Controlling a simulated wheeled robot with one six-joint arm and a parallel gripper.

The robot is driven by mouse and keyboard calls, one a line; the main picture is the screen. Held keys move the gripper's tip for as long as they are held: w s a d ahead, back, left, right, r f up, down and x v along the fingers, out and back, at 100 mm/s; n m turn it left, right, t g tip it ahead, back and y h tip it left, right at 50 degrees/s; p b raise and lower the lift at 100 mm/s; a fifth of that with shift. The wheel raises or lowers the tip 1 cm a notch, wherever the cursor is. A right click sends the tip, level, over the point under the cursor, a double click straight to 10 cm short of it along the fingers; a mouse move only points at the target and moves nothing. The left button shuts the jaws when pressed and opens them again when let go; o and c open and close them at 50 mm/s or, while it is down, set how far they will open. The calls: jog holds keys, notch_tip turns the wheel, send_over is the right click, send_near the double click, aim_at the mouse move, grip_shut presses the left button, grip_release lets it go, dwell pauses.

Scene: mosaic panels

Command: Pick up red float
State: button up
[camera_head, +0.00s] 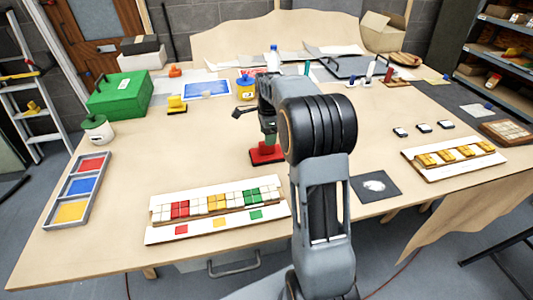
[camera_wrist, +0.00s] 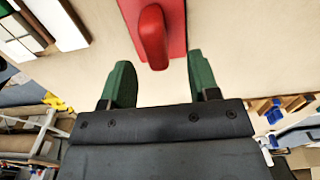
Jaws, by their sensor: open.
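The red float (camera_head: 266,154) lies on the table in front of my arm, flat red base down with a raised handle. In the wrist view its red handle (camera_wrist: 152,37) and part of its base show at the top, ahead of the fingers. My gripper (camera_wrist: 160,80) is open with nothing between its green fingers. The handle lies roughly in line with the gap between them. In the head view my gripper (camera_head: 269,138) is just above the float, partly hidden by my arm; contact cannot be told.
A mosaic panel of coloured tiles (camera_head: 162,235) lies left of my arm at the front. A three-colour tray (camera_head: 103,164), green box (camera_head: 119,97) and yellow float (camera_head: 177,103) stand at left. A dark square sheet (camera_head: 375,187) lies right of my arm. The table around the red float is mostly clear.

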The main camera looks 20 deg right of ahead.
aim_at(267, 149)
jog(key=shift+s+a+f, duration=0.1)
jog(key=shift+a+f, duration=0.05)
jog(key=shift+f, duration=1.3)
jog(key=shift+s+a+f, duration=0.1)
jog(key=shift+a+f, duration=0.05)
jog(key=shift+f, duration=1.3)
jog(key=shift+c, duration=0.3)
grip_shut()
